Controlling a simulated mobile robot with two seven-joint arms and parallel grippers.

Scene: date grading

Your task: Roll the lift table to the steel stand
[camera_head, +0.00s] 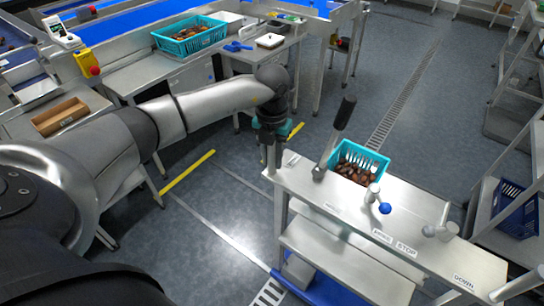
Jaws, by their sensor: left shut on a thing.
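The lift table (345,257) stands at the lower right, with a pale metal top, a lower shelf and a blue base. Its top carries labels including STOP and DOWN, a black-gripped lever (342,118) and a blue-knobbed lever (385,207). A teal basket of dates (376,158) sits at its far side. My left gripper (270,165) points down and is shut at the table's left end; the exact part it holds is hidden. My right gripper is out of view. Which frame is the steel stand is unclear; a metal rack (528,190) stands at the right.
A blue crate (517,208) sits on the right rack. Metal benches with another teal basket of dates (189,35) and a blue scoop (238,46) stand at the back left. Grey floor with a drain grate (400,95) is open behind the table. Yellow stripes (188,172) mark the floor.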

